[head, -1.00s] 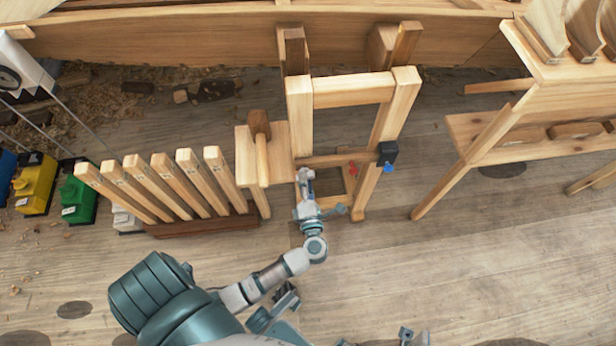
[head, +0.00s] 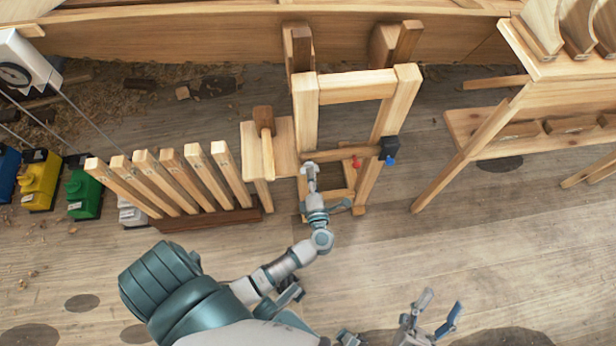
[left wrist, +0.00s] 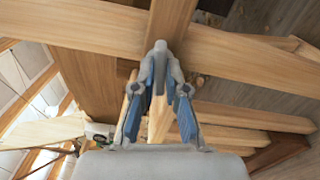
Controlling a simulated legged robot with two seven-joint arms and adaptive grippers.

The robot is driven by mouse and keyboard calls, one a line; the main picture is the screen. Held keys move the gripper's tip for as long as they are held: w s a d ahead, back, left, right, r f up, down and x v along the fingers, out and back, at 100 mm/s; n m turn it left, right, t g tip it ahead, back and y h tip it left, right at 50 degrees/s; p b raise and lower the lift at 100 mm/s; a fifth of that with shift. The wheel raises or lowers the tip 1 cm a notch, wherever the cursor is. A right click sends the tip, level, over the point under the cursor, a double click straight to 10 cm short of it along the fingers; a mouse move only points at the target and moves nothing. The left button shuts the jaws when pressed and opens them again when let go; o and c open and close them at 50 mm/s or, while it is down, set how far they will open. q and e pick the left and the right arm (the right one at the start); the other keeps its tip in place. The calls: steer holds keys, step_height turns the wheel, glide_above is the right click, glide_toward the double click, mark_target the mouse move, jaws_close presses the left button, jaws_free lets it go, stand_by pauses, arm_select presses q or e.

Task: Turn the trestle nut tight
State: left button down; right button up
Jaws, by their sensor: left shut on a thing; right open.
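The wooden trestle (head: 306,110) stands upright in the middle of the head view, against the boat hull. My left gripper (head: 310,168) is at its left leg, below the top bar. In the left wrist view its blue-padded fingers (left wrist: 162,72) are shut on a small grey piece, the trestle nut (left wrist: 161,50), in front of the trestle timbers (left wrist: 120,25). The fingers hide most of the nut, and I cannot tell how tight it is. My right gripper (head: 441,305) is open and empty, low in the head view, well away from the trestle.
A mallet (head: 267,145) lies on a small shelf left of the trestle. A rack of wooden slats (head: 190,180) stands further left. A black block (head: 390,148) with a blue knob and a red knob (head: 356,162) are on the right side. A wooden bench (head: 470,150) is right; floor between is clear.

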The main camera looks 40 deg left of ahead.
steer(key=w+f+g+p, duration=0.3)
steer(key=f+g, duration=0.2)
steer(key=g, duration=0.1)
arm_select(q)
steer(key=shift+a+m+p, duration=0.15)
steer(key=shift+m+p, duration=1.25)
steer(key=shift+m, duration=0.7)
steer(key=shift+a+m+p, duration=0.1)
steer(key=shift+m+p, duration=1.3)
steer(key=shift+m, duration=0.7)
arm_select(e)
steer(key=s+d+f+g+h, duration=0.2)
steer(key=s+f+g, duration=0.3)
steer(key=f+g, duration=0.1)
steer(key=s+d+f+g+h, duration=0.2)
steer(key=s+f+g, duration=0.3)
steer(key=f+g, duration=0.1)
steer(key=shift+s+d+f+n, duration=0.25)
steer(key=shift+d+f+n, duration=0.15)
steer(key=shift+f, duration=0.5)
arm_select(q)
steer(key=c, duration=1.2)
jaws_free()
steer(key=shift+f, duration=0.1)
steer(key=shift+a, duration=0.1)
arm_select(e)
steer(key=shift+a, duration=0.2)
steer(key=shift+w, duration=0.1)
